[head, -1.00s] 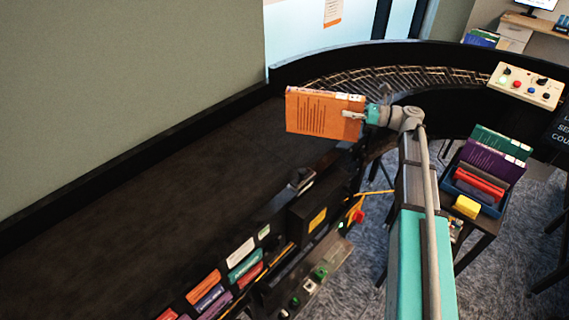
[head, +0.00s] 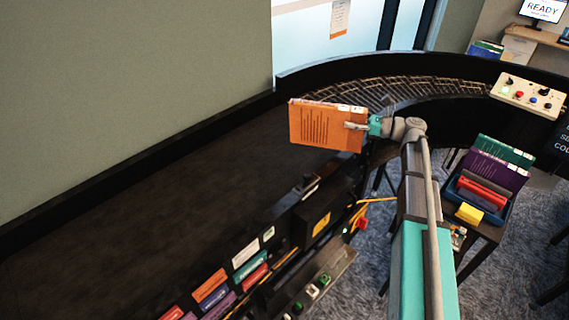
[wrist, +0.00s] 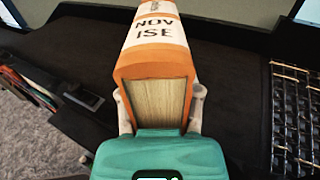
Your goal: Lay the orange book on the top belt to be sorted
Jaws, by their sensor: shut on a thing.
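The orange book (head: 325,128) is held by my gripper (head: 357,127) over the right part of the dark top belt (head: 180,190). Its broad face with dark lines is turned toward the head camera, and it stands roughly upright. In the wrist view the orange book (wrist: 157,62) shows its lettered spine and its page edges, with a finger of my gripper (wrist: 160,105) on either side. My gripper is shut on it. The book appears above the belt; the head view does not clearly show the gap beneath it.
A curved roller track (head: 400,95) joins the belt's far end. A button panel (head: 526,96) is at the right. A blue bin (head: 490,214) of books stands on a side table. Labelled slots (head: 210,285) and a black box (head: 322,215) line the belt's near edge. The belt's left part is bare.

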